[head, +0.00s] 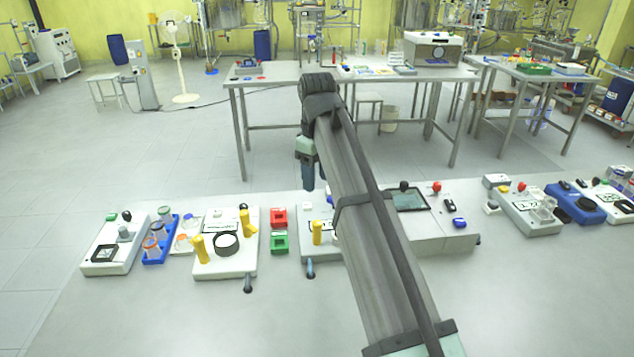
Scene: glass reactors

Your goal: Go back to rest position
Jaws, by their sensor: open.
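My arm reaches from the lower right up over the bench and bends downward at its far end. My gripper (308,178) hangs below that bend, above the back edge of the bench. It is small and dark here, and part of it is hidden by the arm. It is open, and I see nothing held in it.
The white bench (160,310) carries a row of devices: a panel with yellow handles (225,262), a blue rack of jars (158,240), a screen box (425,225) and a blue device (575,205). My arm hides part of the row. A metal table (275,82) stands behind.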

